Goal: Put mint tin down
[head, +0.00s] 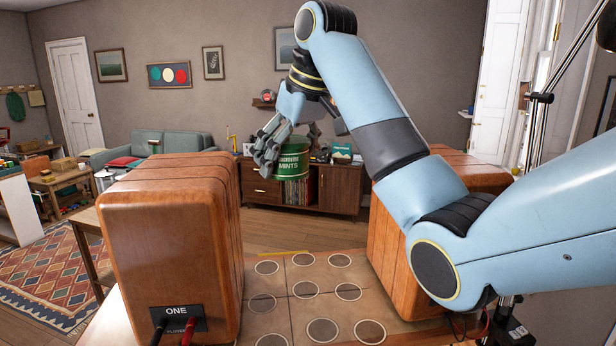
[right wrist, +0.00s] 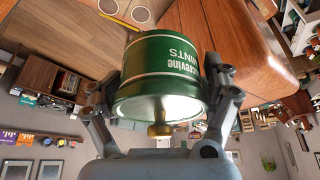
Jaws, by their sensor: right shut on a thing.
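The mint tin (head: 291,161) is a green round tin with white lettering that reads "MINTS". My right gripper (head: 272,149) is shut on it and holds it in the air, above the level of the tan board. In the right wrist view the tin (right wrist: 160,75) sits between the two fingers of the gripper (right wrist: 160,95), with its pale end and a brass knob towards the camera. The fingers cover parts of the tin's sides. My left gripper is not in view.
A tan board (head: 310,272) with several round spots lies between a wooden box labelled "ONE" (head: 165,240) at left and another wooden box (head: 390,240) at right, partly behind my arm. The spots look bare. A low cabinet (head: 338,190) stands farther back.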

